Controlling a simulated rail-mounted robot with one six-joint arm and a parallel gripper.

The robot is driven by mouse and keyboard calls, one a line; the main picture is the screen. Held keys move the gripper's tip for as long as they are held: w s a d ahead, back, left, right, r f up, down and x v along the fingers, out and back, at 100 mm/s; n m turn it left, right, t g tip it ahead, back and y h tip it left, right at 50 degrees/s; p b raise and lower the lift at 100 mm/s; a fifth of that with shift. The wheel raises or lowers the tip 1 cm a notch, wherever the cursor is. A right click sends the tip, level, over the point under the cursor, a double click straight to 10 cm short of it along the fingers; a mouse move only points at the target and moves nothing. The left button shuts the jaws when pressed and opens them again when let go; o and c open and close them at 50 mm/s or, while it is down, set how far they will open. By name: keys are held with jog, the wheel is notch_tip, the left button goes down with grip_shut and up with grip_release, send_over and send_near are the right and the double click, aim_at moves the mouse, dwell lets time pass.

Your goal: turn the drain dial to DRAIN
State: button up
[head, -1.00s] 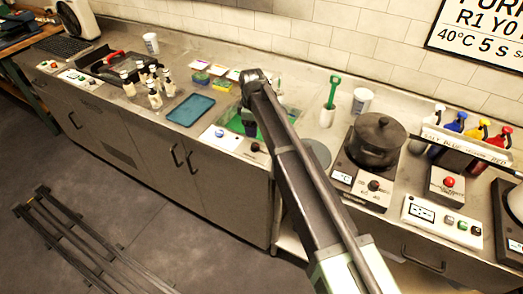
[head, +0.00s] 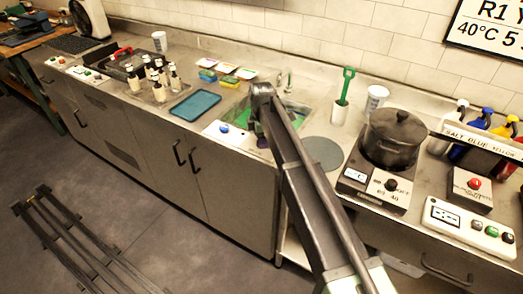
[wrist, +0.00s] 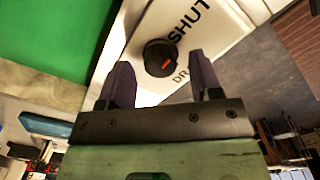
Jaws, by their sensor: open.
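The drain dial (wrist: 157,58) is a round black knob with a short red mark, on a white panel (wrist: 222,28). In the wrist view "SHUT" is printed to its upper right and "DR", partly covered by a finger, to its lower right. I cannot tell clearly which word the mark points to. My gripper (wrist: 158,76) is open and empty, its two dark fingers on either side just below the dial in the picture. Contact is not visible. In the head view my gripper (head: 256,128) is over the right end of the panel by the sink, mostly covering the dial.
A sink with a green inside (head: 296,112) lies behind the panel. A blue button (head: 224,128) is on the panel's left part. A blue tray (head: 195,105) and several bottles stand left. A pot (head: 392,138) on a hotplate stands right.

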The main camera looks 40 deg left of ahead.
jog(key=shift+f, duration=0.35)
jog(key=shift+c, duration=0.4)
jog(key=c, duration=0.9)
jog(key=shift+o, duration=0.2)
jog(key=shift+m, duration=0.3)
jog(key=m, duration=1.2)
jog(key=shift+m, duration=2.5)
